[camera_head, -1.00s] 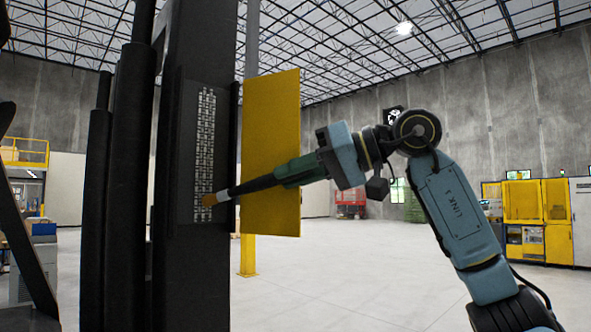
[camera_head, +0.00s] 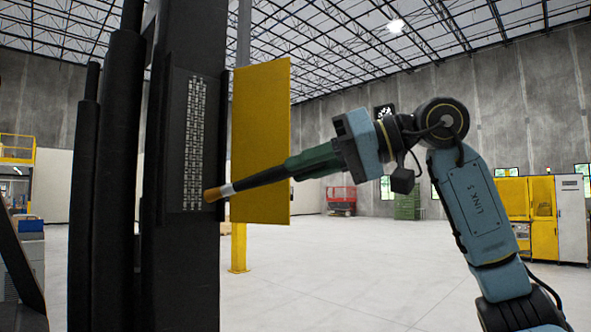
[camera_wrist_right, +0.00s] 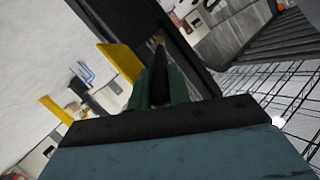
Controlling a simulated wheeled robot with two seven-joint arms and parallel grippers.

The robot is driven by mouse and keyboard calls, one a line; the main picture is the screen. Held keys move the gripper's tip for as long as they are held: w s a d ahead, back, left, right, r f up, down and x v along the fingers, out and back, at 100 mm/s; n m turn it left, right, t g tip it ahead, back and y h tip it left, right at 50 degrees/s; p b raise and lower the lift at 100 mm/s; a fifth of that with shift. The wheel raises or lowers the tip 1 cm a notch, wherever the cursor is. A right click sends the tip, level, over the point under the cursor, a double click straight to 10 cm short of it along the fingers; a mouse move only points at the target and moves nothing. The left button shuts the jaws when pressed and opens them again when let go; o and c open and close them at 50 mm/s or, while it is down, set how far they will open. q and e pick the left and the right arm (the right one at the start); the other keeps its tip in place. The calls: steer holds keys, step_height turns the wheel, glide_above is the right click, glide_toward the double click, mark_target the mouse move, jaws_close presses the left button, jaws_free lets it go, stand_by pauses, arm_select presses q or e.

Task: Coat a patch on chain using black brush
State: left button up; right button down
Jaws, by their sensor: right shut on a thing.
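The chain (camera_head: 195,140) is a pale, multi-link strip hanging upright in a recess of a black column. The black brush (camera_head: 262,180) has a dark handle, a light band and an orange-brown tip, which lies at the right side of the chain's lower end. I cannot tell whether the tip touches anything. My right gripper (camera_head: 308,163), with green fingers, is shut on the handle to the right of the column. In the right wrist view the dark handle (camera_wrist_right: 159,88) sits between the green fingers; the tip is not clear there. My left gripper is not in view.
The black column (camera_head: 180,250) stands at left centre, with dark vertical cylinders (camera_head: 97,190) to its left. A yellow panel (camera_head: 262,130) stands behind the brush. The grey floor (camera_head: 370,275) is open to the right. Yellow machines (camera_head: 540,212) stand far right.

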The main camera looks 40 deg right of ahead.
steer(key=shift+s, duration=0.5)
steer(key=s, duration=0.3)
steer(key=shift+d, duration=0.2)
steer(key=shift+w, duration=0.15)
stand_by(1.0)
steer(key=w+p, duration=0.2)
steer(key=w, duration=0.5)
steer(key=shift+a, duration=0.35)
steer(key=shift+f, duration=0.1)
steer(key=shift+w+p, duration=0.6)
steer(key=shift+w, duration=0.25)
stand_by(0.3)
